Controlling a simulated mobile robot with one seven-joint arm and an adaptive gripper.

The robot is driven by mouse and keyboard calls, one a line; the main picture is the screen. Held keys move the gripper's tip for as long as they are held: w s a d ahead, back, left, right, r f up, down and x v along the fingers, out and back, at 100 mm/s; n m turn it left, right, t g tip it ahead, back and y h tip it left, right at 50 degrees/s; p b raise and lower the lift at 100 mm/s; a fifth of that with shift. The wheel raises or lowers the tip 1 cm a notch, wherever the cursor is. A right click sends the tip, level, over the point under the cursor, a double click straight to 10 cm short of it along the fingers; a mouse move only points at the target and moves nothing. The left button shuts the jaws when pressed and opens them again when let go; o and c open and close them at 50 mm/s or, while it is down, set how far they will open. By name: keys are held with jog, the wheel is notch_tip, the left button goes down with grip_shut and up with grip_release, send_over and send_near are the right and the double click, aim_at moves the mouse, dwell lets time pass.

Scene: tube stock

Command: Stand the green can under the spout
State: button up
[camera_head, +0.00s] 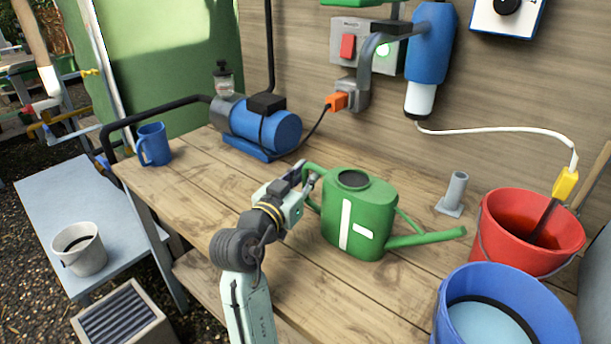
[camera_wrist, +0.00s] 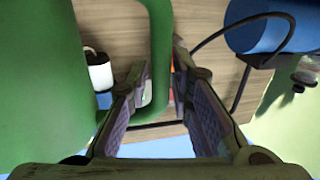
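The green can (camera_head: 376,222) is a watering can with white stripes, upright on the wooden bench, its long pouring tube pointing right. My gripper (camera_head: 302,177) is at the can's handle on its left side. In the wrist view my gripper's fingers (camera_wrist: 160,75) stand apart, with the green handle (camera_wrist: 160,50) between them. Some space shows between handle and fingers; contact cannot be made out. The can's body (camera_wrist: 45,80) fills the left of that view. A blue cylinder with a white lower end (camera_head: 421,98), apparently the spout, hangs at the wall, behind and right of the can.
A grey upright tube on a foot (camera_head: 454,190), a red bucket (camera_head: 505,225) and a blue bucket (camera_head: 460,305) stand right of the can. A blue pump (camera_head: 270,130) and blue mug (camera_head: 155,145) stand behind left. Bare bench lies between can and wall.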

jog(key=shift+o, duration=1.3)
jog(key=v, duration=1.2)
